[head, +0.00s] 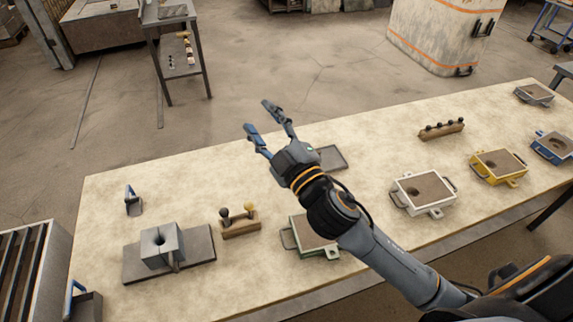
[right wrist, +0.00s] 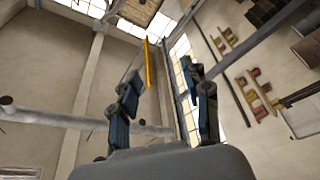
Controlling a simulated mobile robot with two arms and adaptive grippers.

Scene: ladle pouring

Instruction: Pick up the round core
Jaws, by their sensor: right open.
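A wooden holder (head: 240,229) on the near left of the table carries two small upright pieces with rounded tops. One is a dark-topped piece (head: 224,214), the other a yellow-topped piece (head: 250,208). I cannot tell for sure which is the round core. My right gripper (head: 259,117) is open and empty, raised above the table, up and right of the holder and apart from it. In the right wrist view its two spread fingers (right wrist: 161,78) have nothing between them, with walls and windows behind. My left gripper is not in view.
A grey block with a hole (head: 162,247) stands on a dark plate left of the holder. A green-framed mould box (head: 309,238) is right of it, partly behind my arm. White (head: 424,192), yellow (head: 497,167) and blue (head: 552,147) boxes and another knobbed rack (head: 442,129) stand farther right.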

